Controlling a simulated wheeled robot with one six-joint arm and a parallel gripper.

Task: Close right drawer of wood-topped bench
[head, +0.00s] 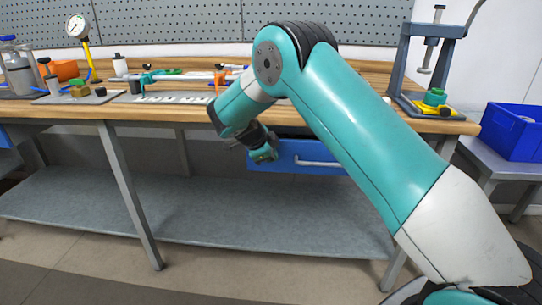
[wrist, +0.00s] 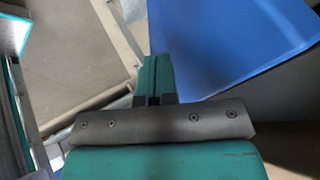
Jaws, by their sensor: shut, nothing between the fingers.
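The wood-topped bench (head: 170,112) fills the head view. Its right drawer (head: 290,150) is blue with a pale bar handle (head: 318,163) and hangs under the top, right of centre. My arm hides part of the drawer, so how far out it stands is hard to tell. My gripper (head: 263,156) is shut and empty, at the left end of the drawer front. In the wrist view the closed fingers (wrist: 155,75) are beside a large blue panel (wrist: 230,50), which looks like the drawer. I cannot tell whether they touch it.
Tools, clamps and a gauge (head: 77,27) stand on the bench top, with a press (head: 432,70) at its right end. A grey lower shelf (head: 200,208) is empty. A blue bin (head: 515,130) sits on a side table at the right. Bench legs (head: 132,195) stand below.

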